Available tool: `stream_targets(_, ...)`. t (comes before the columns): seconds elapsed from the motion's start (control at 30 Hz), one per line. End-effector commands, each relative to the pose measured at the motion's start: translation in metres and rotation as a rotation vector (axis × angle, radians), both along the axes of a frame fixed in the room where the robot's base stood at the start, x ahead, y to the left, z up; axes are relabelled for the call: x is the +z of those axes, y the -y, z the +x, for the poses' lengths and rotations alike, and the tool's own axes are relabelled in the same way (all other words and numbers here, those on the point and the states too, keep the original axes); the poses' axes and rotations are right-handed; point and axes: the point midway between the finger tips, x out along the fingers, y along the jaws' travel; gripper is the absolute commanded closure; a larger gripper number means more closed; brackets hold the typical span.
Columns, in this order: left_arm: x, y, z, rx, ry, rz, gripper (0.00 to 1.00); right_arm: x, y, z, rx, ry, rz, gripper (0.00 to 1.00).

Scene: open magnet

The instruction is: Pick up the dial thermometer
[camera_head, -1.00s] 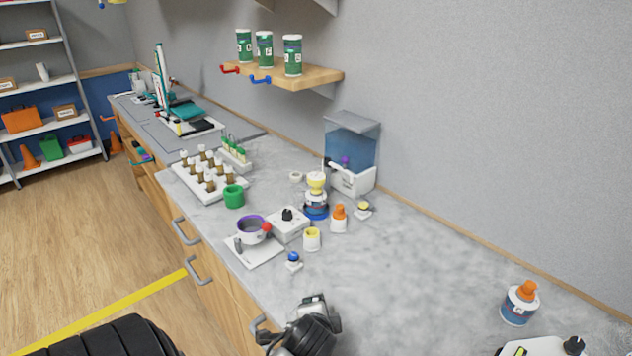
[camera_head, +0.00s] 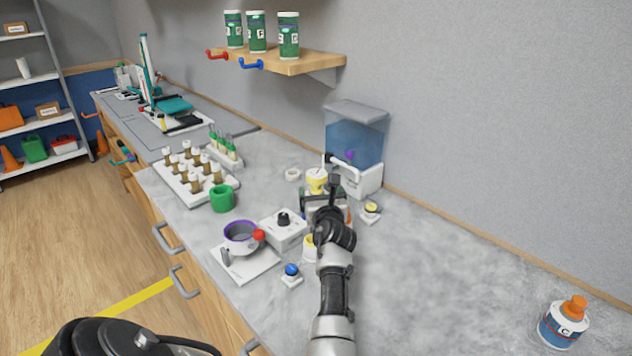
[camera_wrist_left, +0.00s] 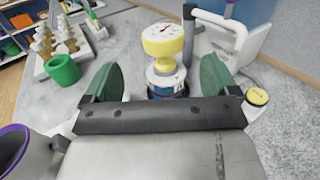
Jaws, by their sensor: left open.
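The dial thermometer (camera_head: 316,178) is yellow with a white round dial face. It stands upright on a blue-and-white base on the grey counter, in front of the water tank. In the left wrist view the thermometer (camera_wrist_left: 163,42) is straight ahead, just beyond and between the finger pads. My left gripper (camera_head: 322,196) is open and empty, reaching over the counter close in front of it. In the left wrist view the green pads of my left gripper (camera_wrist_left: 158,80) stand apart on both sides of the base, with a gap. The base's lower part is partly hidden by my gripper. My right gripper does not show.
A blue water tank (camera_head: 355,140) with a white stand is close behind and right. A small yellow-topped button (camera_head: 370,208) is to the right. A white dial box (camera_head: 284,230), green cup (camera_head: 222,198) and vial rack (camera_head: 190,178) stand left. The counter's right part is mostly clear.

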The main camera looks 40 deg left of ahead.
Motion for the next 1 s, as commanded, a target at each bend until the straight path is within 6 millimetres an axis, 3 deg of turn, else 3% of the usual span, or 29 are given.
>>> stream_targets(0.13, -0.003, -0.021, 0.015, 0.003, 0.004, -0.001, 0.11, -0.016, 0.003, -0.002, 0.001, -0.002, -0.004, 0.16)
stream_targets(0.37, -0.001, -0.035, 0.027, 0.002, 0.005, -0.004, 0.11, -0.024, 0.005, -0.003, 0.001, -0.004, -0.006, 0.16)
stream_targets(0.7, -0.002, -0.063, 0.055, 0.003, 0.006, -0.005, 0.11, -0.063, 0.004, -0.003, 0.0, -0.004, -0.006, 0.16)
stream_targets(1.0, 0.003, -0.07, 0.061, 0.001, 0.005, -0.004, 0.11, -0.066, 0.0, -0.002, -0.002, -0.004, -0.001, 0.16)
